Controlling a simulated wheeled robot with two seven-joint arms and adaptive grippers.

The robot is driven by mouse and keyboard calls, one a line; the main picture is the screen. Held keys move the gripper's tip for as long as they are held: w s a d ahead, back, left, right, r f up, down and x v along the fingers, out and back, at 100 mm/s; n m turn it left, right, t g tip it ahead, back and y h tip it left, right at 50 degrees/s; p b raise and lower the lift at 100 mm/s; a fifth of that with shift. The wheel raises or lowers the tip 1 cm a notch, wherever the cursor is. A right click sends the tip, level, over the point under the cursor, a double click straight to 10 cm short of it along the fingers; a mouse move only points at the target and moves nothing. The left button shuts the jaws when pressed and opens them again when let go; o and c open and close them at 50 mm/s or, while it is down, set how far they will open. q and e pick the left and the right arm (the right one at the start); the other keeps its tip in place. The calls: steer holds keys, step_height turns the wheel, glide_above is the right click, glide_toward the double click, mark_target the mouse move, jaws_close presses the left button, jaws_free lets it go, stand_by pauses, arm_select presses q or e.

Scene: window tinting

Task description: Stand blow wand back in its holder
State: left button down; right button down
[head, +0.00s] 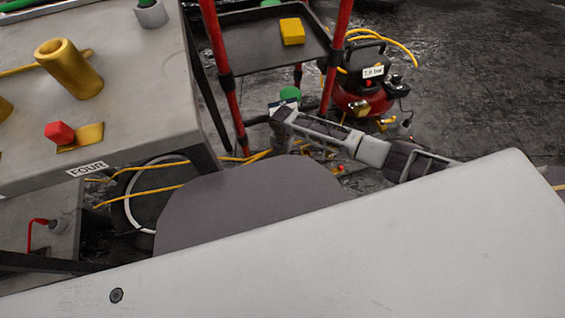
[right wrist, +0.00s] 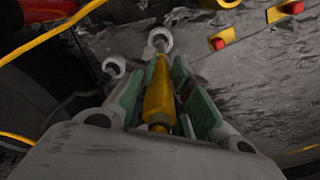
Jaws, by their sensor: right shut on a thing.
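In the right wrist view, my right gripper (right wrist: 158,82) is shut on a yellow, rod-like thing (right wrist: 158,95), which looks like the blow wand. It lies lengthwise between the green finger pads. In the head view, my right arm reaches in from the right to a spot in front of the red-posted cart; its fingers and the wand cannot be made out there. A gold, hollow, tilted cylinder (head: 68,70) stands on the grey bench at the left; I cannot tell whether it is the wand's holder. My left gripper is not in view.
The grey bench (head: 130,115) bears a red knob (head: 60,132) on a gold plate and a "FOUR" label (head: 88,169). A cart tray (head: 250,50) holds a yellow block (head: 292,31). A red compressor (head: 362,95) and yellow hoses lie behind. Open floor is at the right.

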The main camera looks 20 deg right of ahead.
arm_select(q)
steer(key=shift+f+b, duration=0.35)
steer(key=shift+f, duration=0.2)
arm_select(e)
steer(key=shift+f, duration=0.95)
